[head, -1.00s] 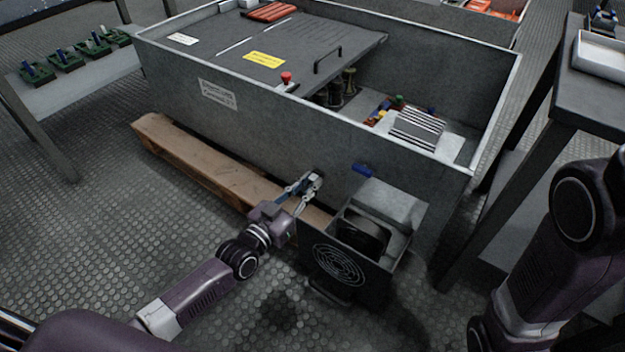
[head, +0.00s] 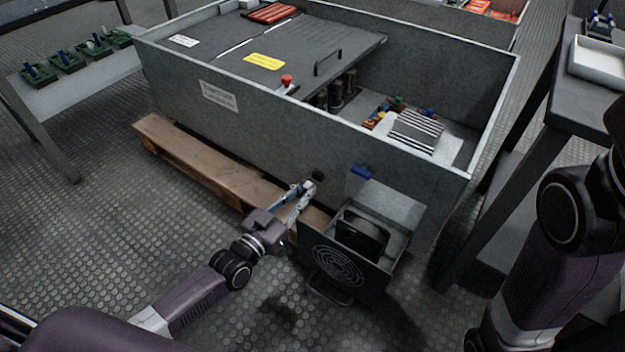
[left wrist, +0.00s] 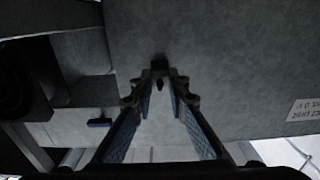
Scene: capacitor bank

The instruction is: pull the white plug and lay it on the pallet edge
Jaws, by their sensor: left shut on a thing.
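My left gripper (head: 306,188) is shut on the white plug, a small pale piece (head: 309,185) at its fingertips, mostly hidden by the fingers. It is just in front of the grey cabinet wall, beside a small dark socket (head: 319,175). In the left wrist view the fingers (left wrist: 162,82) converge below a dark square on the wall, and the plug cannot be made out clearly. The wooden pallet (head: 205,165) lies along the cabinet's foot, left of and below the gripper. My right gripper is out of view.
An open fan box (head: 340,268) juts out just right of my left gripper. A blue latch (head: 362,173) is on the wall above it. The grey cabinet (head: 245,125) stands behind. The floor (head: 130,245) to the left is clear.

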